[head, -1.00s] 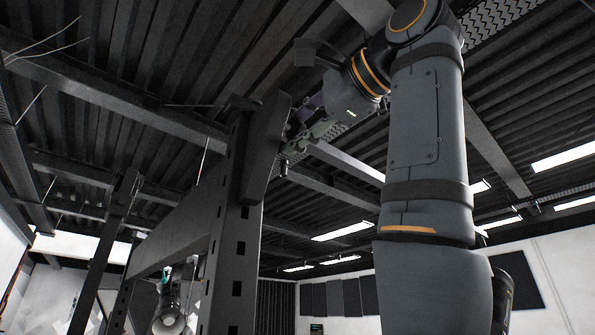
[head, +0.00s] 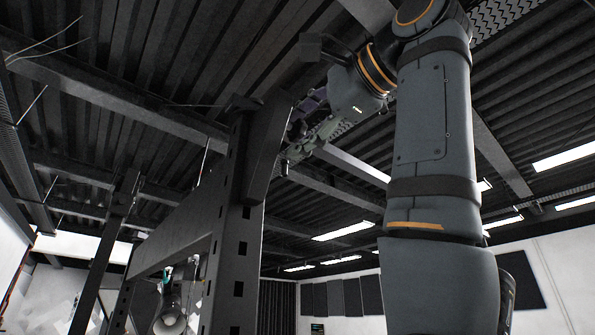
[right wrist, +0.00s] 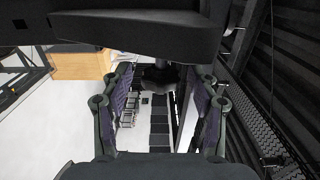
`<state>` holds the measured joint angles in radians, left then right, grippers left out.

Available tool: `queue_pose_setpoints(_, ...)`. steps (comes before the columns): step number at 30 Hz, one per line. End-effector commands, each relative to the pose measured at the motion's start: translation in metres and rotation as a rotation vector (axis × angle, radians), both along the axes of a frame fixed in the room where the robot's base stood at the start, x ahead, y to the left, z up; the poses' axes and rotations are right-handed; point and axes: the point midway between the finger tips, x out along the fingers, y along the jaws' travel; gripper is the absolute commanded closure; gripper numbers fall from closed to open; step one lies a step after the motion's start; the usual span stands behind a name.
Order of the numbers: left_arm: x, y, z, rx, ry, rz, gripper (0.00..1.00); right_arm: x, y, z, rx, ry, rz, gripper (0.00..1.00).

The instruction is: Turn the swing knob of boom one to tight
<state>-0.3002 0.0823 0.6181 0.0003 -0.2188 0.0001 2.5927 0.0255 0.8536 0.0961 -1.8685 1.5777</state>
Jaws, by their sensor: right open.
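A dark knob (right wrist: 160,76) with a lobed outline shows in the right wrist view, below a dark beam and between the fingertips. It looks close to the tips, but I cannot tell whether they touch it. No marking for tight or loose can be read. My right gripper (right wrist: 166,84) is open, one finger on each side of the knob in that view. In the head view my right gripper (head: 298,146) is raised beside the top of the dark post, and its fingers largely hide the knob there. My left gripper is not in view.
A dark post with square holes (head: 237,240) stands left of my right arm, with a sloping beam (head: 180,235) joined to it. The dark beam (right wrist: 130,32) crosses close above the gripper in the wrist view. A lamp-like object (head: 170,318) is low at left.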

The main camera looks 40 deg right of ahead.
Motion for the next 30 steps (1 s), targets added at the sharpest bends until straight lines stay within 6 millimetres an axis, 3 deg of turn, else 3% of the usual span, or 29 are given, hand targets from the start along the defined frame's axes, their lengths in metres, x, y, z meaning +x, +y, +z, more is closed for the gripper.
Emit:
queue_pose_setpoints(6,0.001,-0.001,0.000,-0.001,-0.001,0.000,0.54,-0.044,-0.003,0.001,0.000,-0.005,0.000,0.40)
queue_pose_setpoints(11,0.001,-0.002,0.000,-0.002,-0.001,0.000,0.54,-0.063,-0.005,0.000,0.000,-0.003,0.000,0.40)
queue_pose_setpoints(30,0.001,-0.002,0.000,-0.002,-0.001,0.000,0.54,-0.066,-0.005,0.000,0.000,-0.002,0.000,0.40)
